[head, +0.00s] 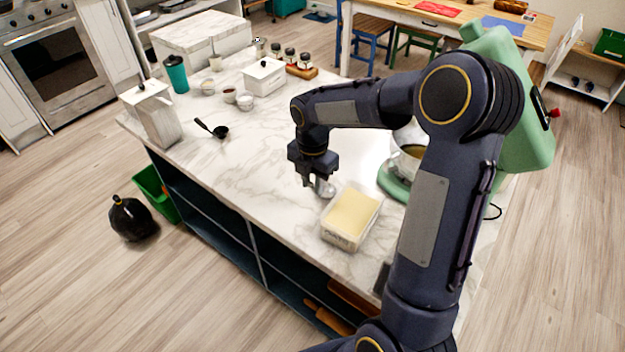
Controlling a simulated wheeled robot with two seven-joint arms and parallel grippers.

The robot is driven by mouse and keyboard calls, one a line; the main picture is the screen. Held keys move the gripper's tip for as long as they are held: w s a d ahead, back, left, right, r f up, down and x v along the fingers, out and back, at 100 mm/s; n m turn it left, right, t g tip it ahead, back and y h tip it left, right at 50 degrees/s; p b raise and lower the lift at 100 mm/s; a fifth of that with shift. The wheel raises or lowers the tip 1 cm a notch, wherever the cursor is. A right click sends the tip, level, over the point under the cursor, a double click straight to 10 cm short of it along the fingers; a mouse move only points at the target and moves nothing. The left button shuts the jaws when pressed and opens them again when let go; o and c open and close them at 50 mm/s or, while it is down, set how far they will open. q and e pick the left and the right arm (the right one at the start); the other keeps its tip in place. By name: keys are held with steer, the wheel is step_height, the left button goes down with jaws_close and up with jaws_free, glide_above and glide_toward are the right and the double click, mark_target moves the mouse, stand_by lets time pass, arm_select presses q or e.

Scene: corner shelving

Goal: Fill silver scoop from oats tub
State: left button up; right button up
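A clear tub with a pale yellow fill, which looks like the oats tub (350,217), stands on the marble counter near its front edge. My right gripper (315,184) points down just behind and to the left of the tub. A small shiny silver piece, apparently the silver scoop (326,190), shows right at its fingertips, close to the tub's far left corner. The fingers and the scoop's handle are too small and covered to tell whether the gripper holds it. My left gripper is not in view.
A green stand mixer (495,60) with a bowl stands right of the tub, partly behind my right arm. A black scoop (212,128), white canister (156,118), teal cup (176,74) and white box (264,77) stand farther left. Counter between them and my gripper is clear.

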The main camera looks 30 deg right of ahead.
jaws_close()
steer(key=shift+r+p, duration=2.2)
steer(key=shift+r, duration=0.35)
